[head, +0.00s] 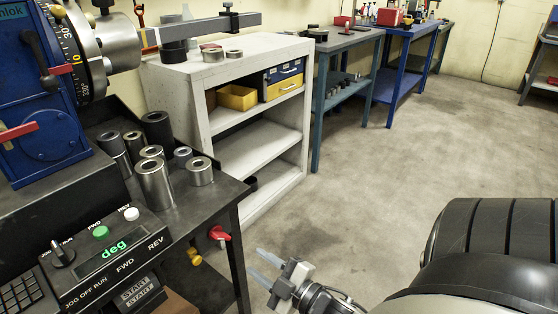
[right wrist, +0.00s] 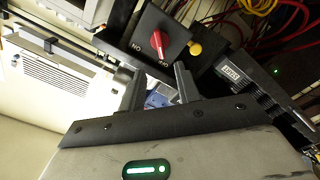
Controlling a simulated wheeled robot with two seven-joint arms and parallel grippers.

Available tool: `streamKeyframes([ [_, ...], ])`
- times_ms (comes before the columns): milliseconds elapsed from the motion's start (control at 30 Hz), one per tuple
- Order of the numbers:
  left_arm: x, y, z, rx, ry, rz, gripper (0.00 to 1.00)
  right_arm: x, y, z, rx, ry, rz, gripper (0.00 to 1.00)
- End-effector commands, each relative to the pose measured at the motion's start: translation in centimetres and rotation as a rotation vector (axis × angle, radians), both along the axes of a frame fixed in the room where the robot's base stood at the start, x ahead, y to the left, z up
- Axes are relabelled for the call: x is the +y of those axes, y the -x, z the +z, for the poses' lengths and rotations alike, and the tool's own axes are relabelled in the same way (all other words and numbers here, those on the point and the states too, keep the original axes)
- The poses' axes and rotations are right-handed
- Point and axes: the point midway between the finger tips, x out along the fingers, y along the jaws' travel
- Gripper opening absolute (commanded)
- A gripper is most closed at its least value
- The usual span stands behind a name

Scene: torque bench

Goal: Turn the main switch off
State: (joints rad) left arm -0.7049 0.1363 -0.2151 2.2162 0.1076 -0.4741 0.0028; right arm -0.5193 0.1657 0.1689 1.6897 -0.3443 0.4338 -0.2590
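The main switch is a red rotary knob (right wrist: 158,43) on a dark box (right wrist: 150,25) in the right wrist view. A label beside the knob reads like ON upside down; another below it is too small to read. In the head view the red knob (head: 220,236) juts from the side of the black bench. My right gripper (head: 263,268) is to the right of and below it in the head view, fingers apart and empty. In the right wrist view its fingers (right wrist: 160,70) point towards the knob without touching it. My left gripper is not in view.
A yellow knob (head: 194,257) sits close to the switch, and also shows in the right wrist view (right wrist: 195,47). The black bench (head: 215,205) carries metal sockets (head: 154,183) and a control panel (head: 110,255). Cables (right wrist: 265,15) hang near the switch. The floor (head: 350,205) at right is clear.

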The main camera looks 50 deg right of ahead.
Motion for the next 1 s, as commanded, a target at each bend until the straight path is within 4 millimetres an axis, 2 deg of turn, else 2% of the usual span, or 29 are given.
streamKeyframes([
  [100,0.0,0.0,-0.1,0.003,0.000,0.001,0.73,-0.2,2.5,-0.1,0.003,-0.001,-0.001,0.33],
  [300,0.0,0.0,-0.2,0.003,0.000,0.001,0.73,-0.4,4.6,0.0,-0.001,-0.001,-0.001,0.33],
  [1000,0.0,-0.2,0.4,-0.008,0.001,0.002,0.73,-0.3,4.9,0.1,0.002,-0.007,-0.001,0.33],
])
